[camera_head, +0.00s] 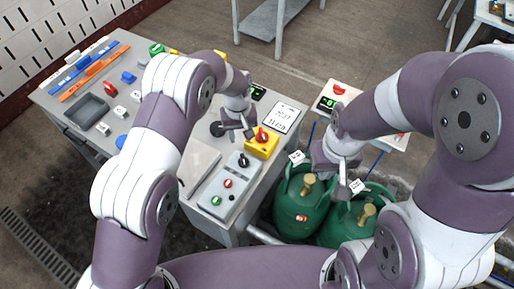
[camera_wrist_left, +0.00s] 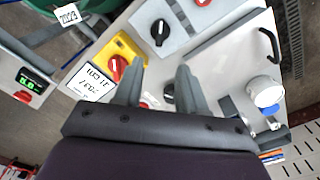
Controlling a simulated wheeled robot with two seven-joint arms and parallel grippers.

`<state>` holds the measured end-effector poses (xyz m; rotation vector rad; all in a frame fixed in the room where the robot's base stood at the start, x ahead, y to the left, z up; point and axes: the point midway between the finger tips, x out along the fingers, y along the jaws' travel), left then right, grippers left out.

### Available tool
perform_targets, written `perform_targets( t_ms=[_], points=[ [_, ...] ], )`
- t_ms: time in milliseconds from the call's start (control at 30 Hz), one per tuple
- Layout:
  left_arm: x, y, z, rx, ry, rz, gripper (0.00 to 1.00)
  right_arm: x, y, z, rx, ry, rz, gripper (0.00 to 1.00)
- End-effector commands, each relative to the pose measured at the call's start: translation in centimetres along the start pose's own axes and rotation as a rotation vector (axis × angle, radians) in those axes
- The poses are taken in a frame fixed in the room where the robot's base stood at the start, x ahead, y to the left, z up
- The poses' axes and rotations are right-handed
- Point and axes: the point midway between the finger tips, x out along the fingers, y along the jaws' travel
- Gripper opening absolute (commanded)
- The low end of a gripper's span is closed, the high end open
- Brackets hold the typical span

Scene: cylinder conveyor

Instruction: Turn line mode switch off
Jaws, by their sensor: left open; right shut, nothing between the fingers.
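A grey control panel (camera_head: 231,186) on the table carries a black rotary switch (camera_head: 243,160) with a white mark, a red button and a green button. The rotary switch also shows in the left wrist view (camera_wrist_left: 160,32), ahead of the fingertips. A yellow box (camera_head: 260,150) with a red rotary knob (camera_head: 262,136) stands beside the panel. No label shows which is the line mode switch. My left gripper (camera_head: 240,133) is open and empty above the table, close to the yellow box and short of the panel. My right gripper (camera_head: 346,174) is shut and empty above green cylinders.
Green gas cylinders (camera_head: 297,213) with tags stand right of the table. A white card (camera_head: 282,117) lies behind the yellow box. A black knob (camera_head: 217,128) is near my left gripper. A grey tray (camera_head: 87,110) and several small parts occupy the table's left side.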

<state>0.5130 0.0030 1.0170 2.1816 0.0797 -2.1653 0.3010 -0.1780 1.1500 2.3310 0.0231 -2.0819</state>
Motion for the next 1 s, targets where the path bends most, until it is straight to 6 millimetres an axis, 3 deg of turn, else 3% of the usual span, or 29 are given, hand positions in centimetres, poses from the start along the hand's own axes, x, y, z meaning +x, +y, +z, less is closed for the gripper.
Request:
perform_targets(
  t_ms=[133, 233, 600, 800, 1000],
  points=[
    [0.2, -0.1, 0.2, -0.071, -0.016, -0.009, 0.40, -0.2, 0.0, 0.0, 0.000, 0.000, 0.000, 0.00],
    [1.5, -0.2, 0.3, -0.076, -0.017, -0.010, 0.40, -1.0, 0.0, -0.1, 0.000, 0.000, 0.000, 0.00],
    [10.3, -0.3, 0.4, -0.074, -0.015, -0.009, 0.40, -4.0, 0.0, -0.5, 0.000, 0.000, 0.000, 0.00],
    [12.2, -0.2, 0.3, -0.073, -0.012, -0.007, 0.40, -4.3, 0.0, -0.5, 0.000, 0.000, 0.000, 0.00],
    [12.5, -0.2, 0.3, -0.073, -0.012, -0.007, 0.40, -4.2, 0.0, -0.5, 0.000, 0.000, 0.000, 0.00]
  ],
)
